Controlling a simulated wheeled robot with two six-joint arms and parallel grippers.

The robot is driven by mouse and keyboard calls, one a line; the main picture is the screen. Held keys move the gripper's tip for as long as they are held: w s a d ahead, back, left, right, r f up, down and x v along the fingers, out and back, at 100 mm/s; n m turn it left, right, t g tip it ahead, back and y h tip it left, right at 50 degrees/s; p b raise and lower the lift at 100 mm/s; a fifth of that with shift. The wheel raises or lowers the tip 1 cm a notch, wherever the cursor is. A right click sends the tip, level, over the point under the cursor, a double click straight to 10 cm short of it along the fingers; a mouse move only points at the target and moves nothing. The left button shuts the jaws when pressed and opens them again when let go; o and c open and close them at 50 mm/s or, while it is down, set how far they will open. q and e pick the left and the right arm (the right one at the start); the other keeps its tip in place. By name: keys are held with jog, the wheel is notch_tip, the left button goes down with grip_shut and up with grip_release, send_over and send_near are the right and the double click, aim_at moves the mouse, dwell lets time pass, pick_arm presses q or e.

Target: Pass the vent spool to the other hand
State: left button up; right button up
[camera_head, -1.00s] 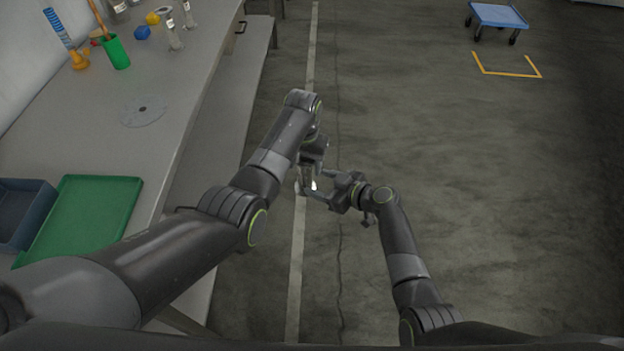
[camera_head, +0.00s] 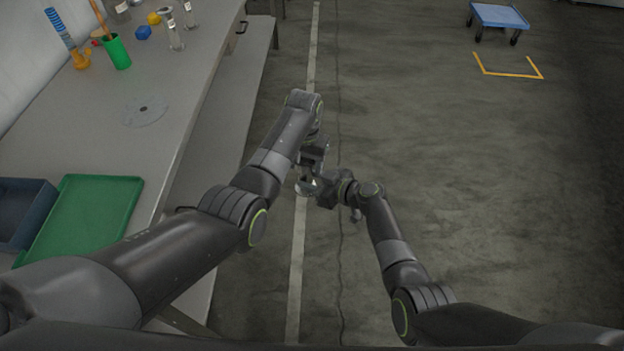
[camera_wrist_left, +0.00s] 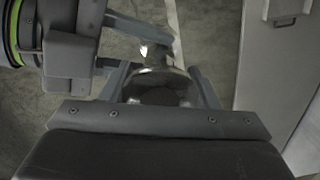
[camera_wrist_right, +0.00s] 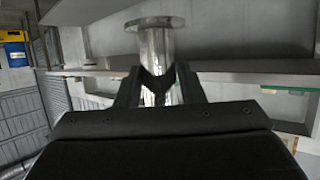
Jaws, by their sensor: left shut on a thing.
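The vent spool is a shiny metal tube with a round flange, seen end-on in the left wrist view (camera_wrist_left: 153,82) and from the side in the right wrist view (camera_wrist_right: 156,48). Only a little of it shows in the head view (camera_head: 305,188). My left gripper (camera_wrist_left: 160,90) is shut on it, above the floor beside the bench. My right gripper (camera_wrist_right: 158,80) has come in from the right, its open fingers on either side of the spool's body. The flange stands clear beyond the fingers. The exact contact is hidden.
The grey bench (camera_head: 165,150) at left carries a green tray (camera_head: 85,215), a dark blue bin (camera_head: 22,212), a grey disc (camera_head: 147,111), a green cup (camera_head: 117,52) and other small items. A blue cart (camera_head: 498,16) stands far right. The floor around the grippers is clear.

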jog(key=c, duration=0.5)
pick_arm(q)
jog(key=o, duration=0.8)
pick_arm(e)
grip_shut()
pick_arm(q)
jog(key=o, duration=0.5)
jog(key=shift+c, duration=0.2)
